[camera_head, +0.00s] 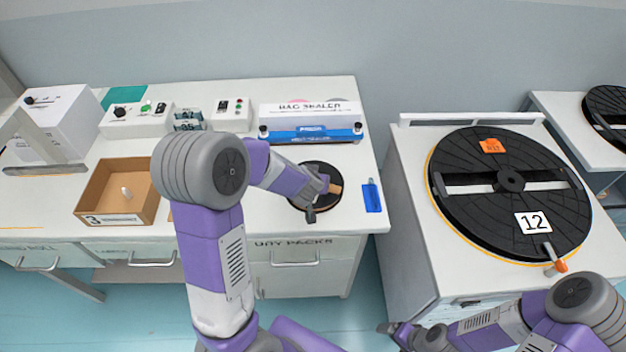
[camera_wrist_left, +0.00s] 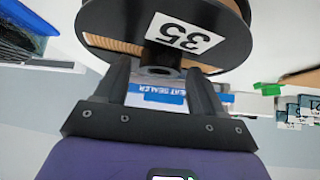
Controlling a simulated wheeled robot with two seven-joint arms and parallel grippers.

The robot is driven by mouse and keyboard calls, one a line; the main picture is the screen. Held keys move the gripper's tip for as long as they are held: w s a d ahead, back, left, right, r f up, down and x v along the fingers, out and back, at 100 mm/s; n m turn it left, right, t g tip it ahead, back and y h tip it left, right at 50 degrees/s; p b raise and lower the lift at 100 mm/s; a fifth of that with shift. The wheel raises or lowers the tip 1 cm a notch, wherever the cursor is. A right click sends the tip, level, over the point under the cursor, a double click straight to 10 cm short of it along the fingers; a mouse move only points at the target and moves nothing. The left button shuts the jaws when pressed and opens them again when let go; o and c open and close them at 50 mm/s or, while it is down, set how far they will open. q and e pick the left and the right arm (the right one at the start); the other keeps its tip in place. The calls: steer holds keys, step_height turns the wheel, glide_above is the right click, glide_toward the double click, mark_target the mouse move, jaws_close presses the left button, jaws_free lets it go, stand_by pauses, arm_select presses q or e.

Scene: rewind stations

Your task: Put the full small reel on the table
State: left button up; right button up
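The small reel (camera_head: 322,168) has black flanges and a tan winding. It appears to rest on the white table (camera_head: 365,160), near its right end. In the left wrist view its flange (camera_wrist_left: 215,15) bears a white label "35", seen upside down, with the tan winding behind it. My left gripper (camera_head: 318,197) is over the reel. Its two fingers (camera_wrist_left: 160,88) stand apart on either side of the reel's short dark hub (camera_wrist_left: 160,72), with small gaps, so it looks open. My right gripper (camera_head: 395,330) is low at the front, away from the reel; its fingers are unclear.
A bag sealer (camera_head: 312,120) stands behind the reel and a blue object (camera_head: 372,196) lies right of it. A cardboard box (camera_head: 120,185) is at the left. A large black reel marked 12 (camera_head: 480,215) sits on the separate right-hand stand. Control boxes (camera_head: 232,114) line the back.

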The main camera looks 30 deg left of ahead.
arm_select(q)
steer(key=shift+r, duration=0.1)
steer(key=shift+s+r+p, duration=0.1)
steer(key=shift+r+p, duration=0.2)
steer(key=p+v, duration=0.6)
steer(key=v, duration=0.5)
steer(key=shift+s+d+r, duration=0.15)
steer(key=shift+s+r, duration=0.05)
